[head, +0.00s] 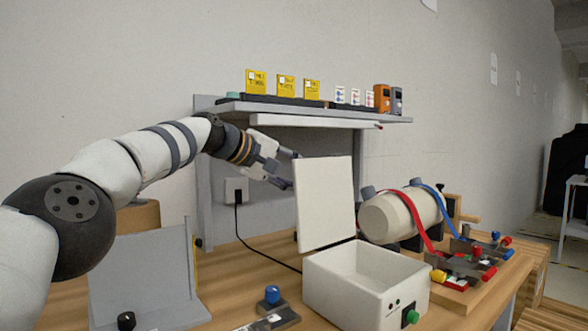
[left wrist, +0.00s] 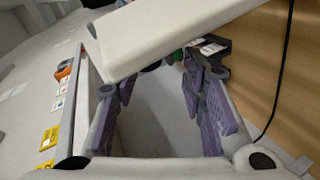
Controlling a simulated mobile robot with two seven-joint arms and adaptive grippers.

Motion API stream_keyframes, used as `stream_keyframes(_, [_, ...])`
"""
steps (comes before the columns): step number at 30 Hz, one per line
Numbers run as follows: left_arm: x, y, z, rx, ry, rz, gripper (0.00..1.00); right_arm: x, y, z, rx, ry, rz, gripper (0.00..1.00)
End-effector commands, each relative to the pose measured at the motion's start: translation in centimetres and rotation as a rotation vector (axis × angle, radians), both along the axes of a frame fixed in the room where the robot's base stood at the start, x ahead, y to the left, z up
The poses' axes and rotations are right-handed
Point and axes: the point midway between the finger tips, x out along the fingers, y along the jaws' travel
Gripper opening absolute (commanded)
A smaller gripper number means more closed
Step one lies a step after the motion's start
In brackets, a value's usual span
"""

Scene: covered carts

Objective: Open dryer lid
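The dryer is a white box (head: 345,290) with a green knob on its front, standing on the wooden table. Its white lid (head: 325,205) stands about upright at the box's back left edge, so the box is open at the top. My left gripper (head: 287,170) is beside the lid's upper left edge, behind it from here. In the left wrist view its two purple-padded fingers (left wrist: 158,105) are spread apart with nothing between them. The lid (left wrist: 165,35) crosses the top of that view, close to the fingertips; I cannot tell if they touch. My right gripper is not in view.
A grey shelf (head: 320,112) with yellow cards and small boxes hangs over the table. A beige cylinder (head: 400,215) with red and blue straps is right of the lid. A grey panel (head: 145,280) stands below my left arm. A black cable hangs behind.

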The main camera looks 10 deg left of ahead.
Motion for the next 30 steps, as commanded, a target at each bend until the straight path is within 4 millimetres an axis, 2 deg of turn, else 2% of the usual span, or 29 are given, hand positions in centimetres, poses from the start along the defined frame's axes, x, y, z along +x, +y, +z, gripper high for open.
stream_keyframes(1, [0.1, -0.2, -0.6, 0.002, 0.009, -0.004, 0.39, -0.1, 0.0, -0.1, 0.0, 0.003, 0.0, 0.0])
stream_keyframes(18, [-0.4, 0.2, 0.8, -0.005, -0.008, 0.0, 0.39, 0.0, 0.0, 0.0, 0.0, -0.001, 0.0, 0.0])
stream_keyframes(23, [-2.1, 1.2, 1.6, -0.005, -0.007, -0.001, 0.39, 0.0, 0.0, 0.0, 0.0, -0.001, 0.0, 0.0])
stream_keyframes(30, [-6.8, 4.2, 3.8, -0.006, -0.008, 0.0, 0.39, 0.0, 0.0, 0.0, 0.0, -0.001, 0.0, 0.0])
